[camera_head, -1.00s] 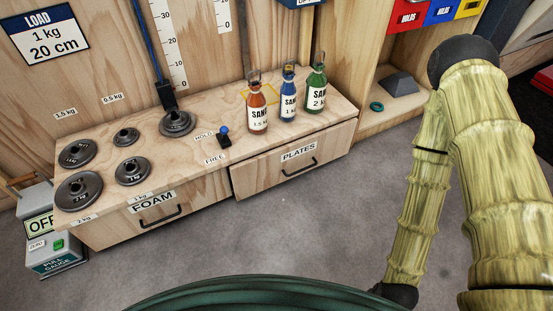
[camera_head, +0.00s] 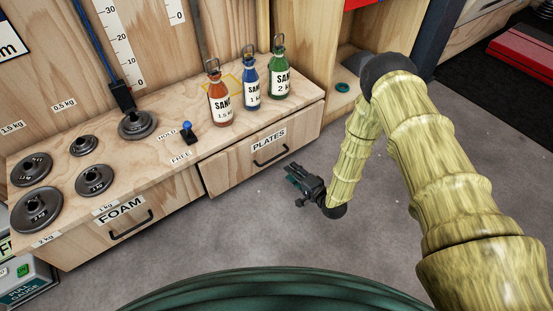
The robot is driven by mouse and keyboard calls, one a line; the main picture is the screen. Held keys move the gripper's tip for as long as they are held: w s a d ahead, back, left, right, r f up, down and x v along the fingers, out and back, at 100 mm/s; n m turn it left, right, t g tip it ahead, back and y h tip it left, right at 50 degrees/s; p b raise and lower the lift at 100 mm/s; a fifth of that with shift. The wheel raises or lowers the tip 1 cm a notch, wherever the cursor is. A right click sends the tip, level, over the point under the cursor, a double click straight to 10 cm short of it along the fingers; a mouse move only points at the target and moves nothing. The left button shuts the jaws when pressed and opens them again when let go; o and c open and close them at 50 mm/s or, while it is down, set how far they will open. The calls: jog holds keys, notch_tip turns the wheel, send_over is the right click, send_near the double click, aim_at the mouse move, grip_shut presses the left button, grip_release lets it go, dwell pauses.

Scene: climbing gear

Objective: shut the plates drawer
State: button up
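The plates drawer (camera_head: 235,168) is at the right end of the wooden bench, with a PLATES label and a black bar handle (camera_head: 270,155). Its front stands slightly proud of the foam drawer beside it, so it looks a little open. My gripper (camera_head: 289,175) is dark and small in view, in front of the drawer, a little right of and below the handle. A gap seems to separate it from the drawer front. I cannot tell whether its fingers are apart, and I see nothing held in it.
The foam drawer (camera_head: 147,231) is to the left. On the bench top (camera_head: 160,178) stand several black weight plates, a small blue-knobbed lever (camera_head: 188,131) and three sand bottles: orange (camera_head: 219,97), blue (camera_head: 250,80) and green (camera_head: 279,77). The grey floor before the drawer is clear.

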aim_at(276, 157)
jog(key=shift+r+b+x, duration=0.2)
jog(key=shift+b+x, duration=0.6)
jog(key=shift+x, duration=1.15)
jog(key=shift+r+b+x, duration=0.15)
jog(key=shift+b+x, duration=0.7)
jog(key=shift+x, duration=1.1)
jog(key=shift+r+b+x, duration=0.2)
jog(key=shift+b+x, duration=0.6)
jog(key=shift+x, duration=1.15)
grip_shut()
